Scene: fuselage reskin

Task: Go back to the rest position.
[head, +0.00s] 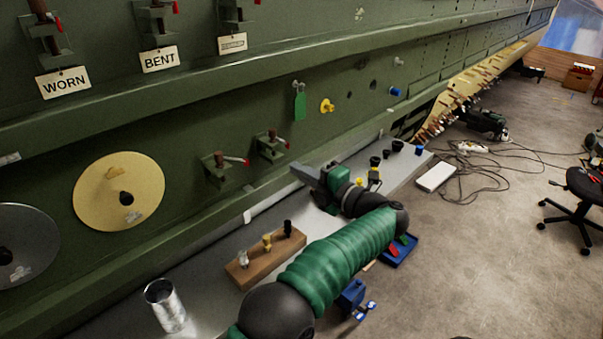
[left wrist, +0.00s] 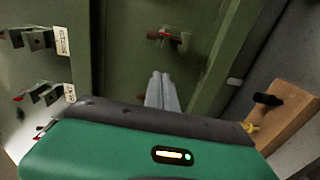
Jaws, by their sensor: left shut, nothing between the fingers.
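My left arm comes in from the bottom of the head view, with a green ribbed sleeve. My left gripper (head: 304,172) is shut and empty, above the grey shelf and in front of the green fuselage panel (head: 330,110). In the left wrist view its two grey fingers (left wrist: 161,92) lie together and point at the green panel, below a clamp with a red handle (left wrist: 165,37). My right gripper shows in neither view.
A wooden block (head: 262,258) with several pegs and a metal can (head: 165,305) stand on the grey shelf. A blue tray (head: 401,252) is beside my arm. Clamps (head: 219,168) stick out from the panel. Cables and an office chair (head: 583,190) are on the floor at right.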

